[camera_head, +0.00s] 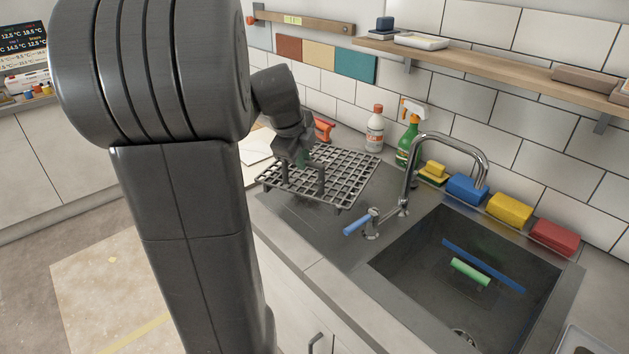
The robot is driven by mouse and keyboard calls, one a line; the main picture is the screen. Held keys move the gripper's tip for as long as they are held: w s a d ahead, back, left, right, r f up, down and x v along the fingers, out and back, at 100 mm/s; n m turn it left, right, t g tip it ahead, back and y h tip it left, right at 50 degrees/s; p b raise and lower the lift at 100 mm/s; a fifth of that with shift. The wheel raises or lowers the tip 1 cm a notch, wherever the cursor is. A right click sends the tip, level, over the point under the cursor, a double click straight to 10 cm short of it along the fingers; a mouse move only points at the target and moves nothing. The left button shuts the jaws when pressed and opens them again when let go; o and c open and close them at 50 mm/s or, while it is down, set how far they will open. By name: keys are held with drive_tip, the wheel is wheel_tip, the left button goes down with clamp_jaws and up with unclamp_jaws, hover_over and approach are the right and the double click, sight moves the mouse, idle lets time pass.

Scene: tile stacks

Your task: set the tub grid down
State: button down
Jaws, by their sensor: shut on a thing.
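The tub grid (345,168) is a dark grey wire rack with short legs. It is over the dark drainboard (305,215) to the left of the sink, roughly level. My gripper (308,180) is at the grid's left part and shut on it, seen from behind. The fingertips are partly hidden by the wrist and the bars. I cannot tell whether the grid's legs touch the surface below.
The sink basin (400,265) holds a blue stick and a green roll. The faucet (410,170) stands right of the grid. A white bottle (375,130) and a green spray bottle (408,140) stand behind it. Sponges (510,209) line the back edge.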

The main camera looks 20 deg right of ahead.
sight(305, 187)
wheel_tip(305, 187, down, 6)
drive_tip(key=shift+f, duration=0.15)
drive_tip(key=c, duration=1.4)
unclamp_jaws()
drive_tip(key=shift+c, duration=0.2)
drive_tip(key=shift+o, duration=0.2)
drive_tip(key=v, duration=1.2)
